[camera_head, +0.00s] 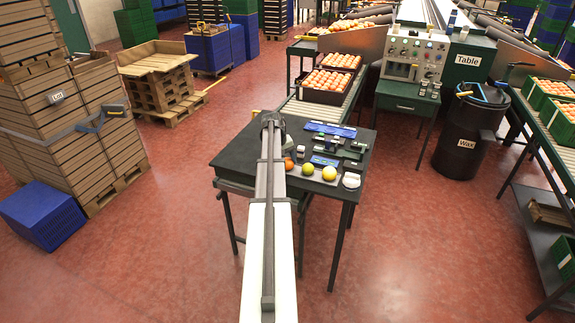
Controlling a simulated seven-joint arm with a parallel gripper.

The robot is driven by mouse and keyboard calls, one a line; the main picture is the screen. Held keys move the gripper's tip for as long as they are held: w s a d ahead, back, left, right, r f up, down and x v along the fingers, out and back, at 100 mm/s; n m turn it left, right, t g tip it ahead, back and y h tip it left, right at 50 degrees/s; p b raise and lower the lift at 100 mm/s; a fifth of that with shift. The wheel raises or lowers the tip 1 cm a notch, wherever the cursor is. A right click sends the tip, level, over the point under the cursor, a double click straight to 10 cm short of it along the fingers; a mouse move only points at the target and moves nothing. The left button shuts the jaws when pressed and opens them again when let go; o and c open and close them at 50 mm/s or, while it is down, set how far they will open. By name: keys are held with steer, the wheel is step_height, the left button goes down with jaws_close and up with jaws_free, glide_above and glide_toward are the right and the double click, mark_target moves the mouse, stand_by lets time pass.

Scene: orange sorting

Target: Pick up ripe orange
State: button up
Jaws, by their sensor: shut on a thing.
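An orange (289,164) lies on the dark table (236,156), just right of my arm, which partly hides it. Two yellow fruits, one at the middle (307,169) and one to its right (329,174), lie in a row with it near the table's front edge. My gripper (272,121) is at the far end of my arm, over the back left part of the table, beyond the orange. It is small and dark here. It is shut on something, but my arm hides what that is.
Small boxes and tools (325,142), a blue tray (331,130) and a white item (351,180) crowd the table's right half. A conveyor (340,111) with orange-filled trays (328,81) runs behind. A black drum (466,134) stands right. The table's left part looks clear.

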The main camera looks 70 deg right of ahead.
mark_target(287, 160)
step_height(287, 160, up, 9)
steer(key=s+d+m, duration=0.2)
steer(key=s+d, duration=0.7)
steer(key=s, duration=0.3)
steer(key=s+d+m+y, duration=0.1)
steer(key=s+d+m, duration=0.2)
steer(key=s+d, duration=0.7)
steer(key=shift+s+r+g, duration=0.15)
steer(key=shift+s+g, duration=0.15)
steer(key=shift+s, duration=0.75)
